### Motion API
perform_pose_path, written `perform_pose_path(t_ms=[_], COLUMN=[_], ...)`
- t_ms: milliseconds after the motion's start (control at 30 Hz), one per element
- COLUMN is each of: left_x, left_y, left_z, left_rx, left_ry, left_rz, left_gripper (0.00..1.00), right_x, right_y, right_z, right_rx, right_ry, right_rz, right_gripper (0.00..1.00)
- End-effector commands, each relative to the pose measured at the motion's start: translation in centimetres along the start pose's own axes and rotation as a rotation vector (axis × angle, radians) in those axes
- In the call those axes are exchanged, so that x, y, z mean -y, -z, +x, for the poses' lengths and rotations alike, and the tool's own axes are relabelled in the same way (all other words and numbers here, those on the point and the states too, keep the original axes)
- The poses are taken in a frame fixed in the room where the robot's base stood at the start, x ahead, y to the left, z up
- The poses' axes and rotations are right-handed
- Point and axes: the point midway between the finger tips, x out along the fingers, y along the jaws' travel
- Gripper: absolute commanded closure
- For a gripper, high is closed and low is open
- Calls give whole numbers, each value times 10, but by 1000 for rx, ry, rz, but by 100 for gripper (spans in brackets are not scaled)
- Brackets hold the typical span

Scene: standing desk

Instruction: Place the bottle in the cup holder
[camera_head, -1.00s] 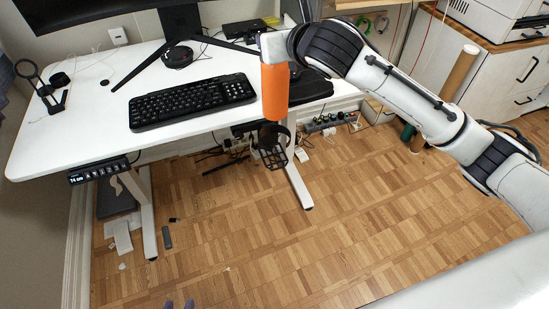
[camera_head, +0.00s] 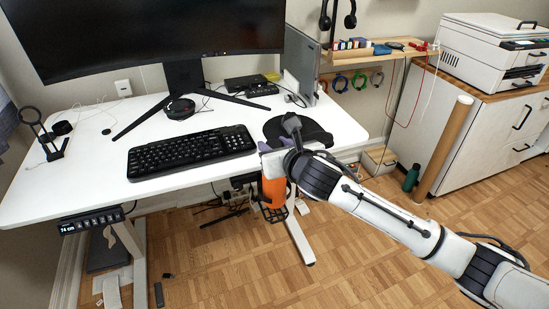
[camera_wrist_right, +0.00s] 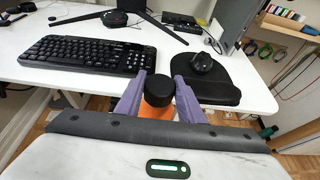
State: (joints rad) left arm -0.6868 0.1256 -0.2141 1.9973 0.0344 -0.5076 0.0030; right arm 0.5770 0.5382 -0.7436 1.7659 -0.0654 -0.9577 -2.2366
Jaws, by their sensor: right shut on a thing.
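The orange bottle (camera_head: 273,190) is upright just off the desk's front right edge. Its black cap shows in the right wrist view (camera_wrist_right: 159,90), with a little orange below it. The black cup holder (camera_head: 274,215) hangs below the desk edge. The bottle's lower end appears to be inside the holder; the holder's bars partly cover it. My right gripper (camera_head: 272,150) is shut on the upper part of the bottle. Its purple fingers stand on both sides of the cap in the right wrist view (camera_wrist_right: 160,99). My left gripper is not in view.
The white desk (camera_head: 95,165) carries a black keyboard (camera_head: 191,152), a monitor (camera_head: 150,35) and a mouse on a black mat (camera_wrist_right: 215,85). A desk leg (camera_head: 299,240) stands near the holder. A cabinet with a printer (camera_head: 497,50) is at the right. The wooden floor in front is open.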

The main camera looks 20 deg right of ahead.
Motion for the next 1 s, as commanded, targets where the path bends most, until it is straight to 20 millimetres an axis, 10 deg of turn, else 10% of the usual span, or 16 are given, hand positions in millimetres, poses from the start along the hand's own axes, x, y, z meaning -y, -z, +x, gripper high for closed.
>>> perform_pose_path(t_ms=[633,667,733,1000], left_x=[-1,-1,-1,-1], left_y=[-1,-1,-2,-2], left_z=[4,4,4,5], left_rx=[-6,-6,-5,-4], left_ry=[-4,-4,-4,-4], left_rz=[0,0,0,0], left_gripper=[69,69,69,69], right_x=[0,0,0,0], right_y=[30,34,34,34], right_z=[13,14,14,14], right_rx=[6,-3,-3,-3], right_ry=[-1,1,1,0], right_rz=[1,1,1,1], right_gripper=[100,62,50,47])
